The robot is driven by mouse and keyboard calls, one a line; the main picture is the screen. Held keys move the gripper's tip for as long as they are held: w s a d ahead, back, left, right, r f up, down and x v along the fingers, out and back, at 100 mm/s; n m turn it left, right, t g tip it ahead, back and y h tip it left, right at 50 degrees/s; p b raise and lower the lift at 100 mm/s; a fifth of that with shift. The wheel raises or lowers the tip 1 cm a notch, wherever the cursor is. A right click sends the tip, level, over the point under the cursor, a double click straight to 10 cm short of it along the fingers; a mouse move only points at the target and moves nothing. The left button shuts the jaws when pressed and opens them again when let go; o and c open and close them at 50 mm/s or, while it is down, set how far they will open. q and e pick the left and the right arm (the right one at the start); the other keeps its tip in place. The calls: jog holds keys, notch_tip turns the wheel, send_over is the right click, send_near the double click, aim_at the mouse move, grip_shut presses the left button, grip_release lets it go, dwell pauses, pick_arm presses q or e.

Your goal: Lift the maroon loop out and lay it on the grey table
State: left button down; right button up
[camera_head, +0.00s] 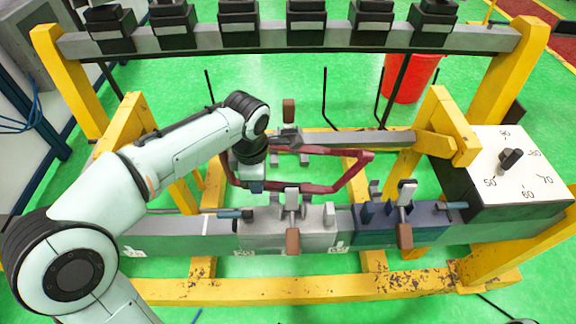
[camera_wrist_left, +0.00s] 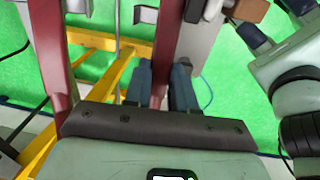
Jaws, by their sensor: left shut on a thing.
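The maroon loop (camera_head: 350,176) is a six-sided frame in the middle of the head view. Its near side runs just behind the upright clamp on the light grey block (camera_head: 310,232); I cannot tell whether it touches it. Its far side passes by the rear grey bar (camera_head: 385,140). My left gripper (camera_head: 256,187) points down at the loop's near left part and is shut on it. In the left wrist view a maroon bar (camera_wrist_left: 166,72) stands between the two blue-grey fingers. The wrist covers part of the loop's left side. I cannot make out a grey table.
A blue clamp block (camera_head: 375,225) sits right of the light grey one on the front beam. A white-topped dial box (camera_head: 515,170) stands at the right. Yellow frame posts (camera_head: 505,75) surround the work. A red bucket (camera_head: 412,78) stands behind. Thin black rods rise behind the loop.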

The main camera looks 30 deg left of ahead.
pick_arm(q)
notch_tip(320, 180, up, 2)
jog(key=shift+d+r+p, duration=0.1)
jog(key=shift+d+p, duration=0.05)
jog(key=shift+p, duration=0.3)
jog(key=shift+r+p, duration=1.35)
jog(key=shift+r, duration=0.3)
jog(key=shift+r+p, duration=1.4)
jog(key=shift+r, duration=0.65)
pick_arm(e)
jog(key=w+r, duration=0.3)
jog(key=r, duration=0.4)
jog(key=shift+w+r+t, duration=0.3)
jog(key=shift+w+r, duration=0.05)
